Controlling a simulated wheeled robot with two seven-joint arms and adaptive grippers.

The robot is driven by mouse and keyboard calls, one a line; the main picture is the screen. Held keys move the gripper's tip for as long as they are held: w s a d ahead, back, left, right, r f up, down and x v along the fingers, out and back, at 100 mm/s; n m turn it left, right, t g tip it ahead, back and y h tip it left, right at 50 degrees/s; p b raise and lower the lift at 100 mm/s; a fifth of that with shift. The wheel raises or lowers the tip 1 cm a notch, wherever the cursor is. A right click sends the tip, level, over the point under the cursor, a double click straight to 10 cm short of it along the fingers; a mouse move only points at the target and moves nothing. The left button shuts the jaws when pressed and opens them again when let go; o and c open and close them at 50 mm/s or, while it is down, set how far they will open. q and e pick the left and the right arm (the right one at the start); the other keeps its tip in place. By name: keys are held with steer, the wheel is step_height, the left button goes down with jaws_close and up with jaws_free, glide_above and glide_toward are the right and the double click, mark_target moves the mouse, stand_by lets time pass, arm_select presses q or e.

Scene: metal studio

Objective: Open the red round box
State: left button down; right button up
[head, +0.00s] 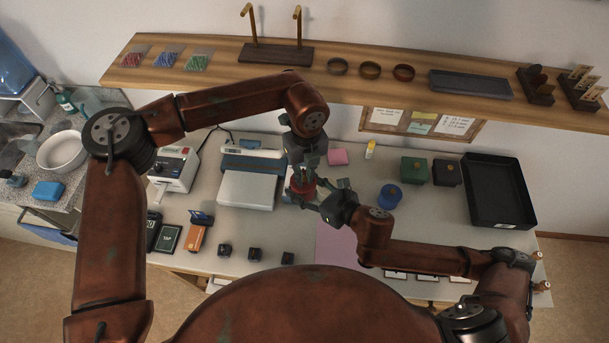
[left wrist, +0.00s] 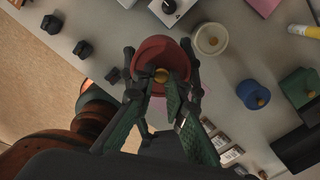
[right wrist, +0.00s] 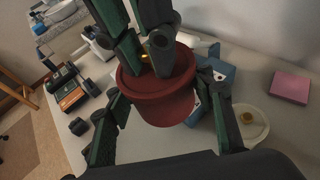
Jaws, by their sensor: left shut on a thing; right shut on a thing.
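The red round box (head: 302,187) is held between my two grippers near the middle of the desk, with its lid on top and no clear gap visible at the rim. My left gripper (head: 303,174) comes from above and is shut on the lid's small gold knob (left wrist: 162,76). In the right wrist view, the left fingers partly hide the knob above the red box (right wrist: 160,104). My right gripper (right wrist: 160,112) is shut around the sides of the box body, one finger on each side. The box looks upright and appears held above the desk.
A white round box (left wrist: 210,39) with a gold knob stands close by. A blue round box (head: 389,195), a green box (head: 414,170) and a black tray (head: 497,190) are to the right. Small black weights (head: 254,254) are in front.

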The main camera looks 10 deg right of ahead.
arm_select(q)
steer(key=shift+d, duration=0.15)
steer(key=shift+d+r, duration=0.15)
steer(key=shift+r, duration=1.1)
